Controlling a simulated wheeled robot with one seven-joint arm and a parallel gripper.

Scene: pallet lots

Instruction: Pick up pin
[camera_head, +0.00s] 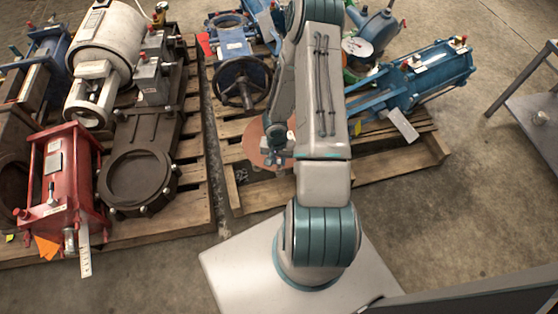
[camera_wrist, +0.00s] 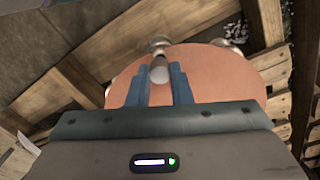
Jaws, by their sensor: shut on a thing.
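My gripper (camera_head: 278,160) is low over the middle pallet, in front of a flat copper-coloured disc. In the wrist view its two blue fingers (camera_wrist: 161,72) are shut on a small pale, round-ended pin (camera_wrist: 158,66). The pin is between the fingers, in front of the disc (camera_wrist: 210,76). I cannot tell whether it touches the disc or the metal piece behind it. In the head view my gripper hides the pin. The copper disc (camera_head: 256,149) is partly covered by my arm there.
The middle pallet (camera_head: 237,199) carries blue valves (camera_head: 243,78) and a blue actuator (camera_head: 440,72). The left pallet holds a red actuator (camera_head: 62,180) and a dark flange (camera_head: 138,178). A grey table (camera_head: 540,110) stands right. Bare floor lies between pallets and table.

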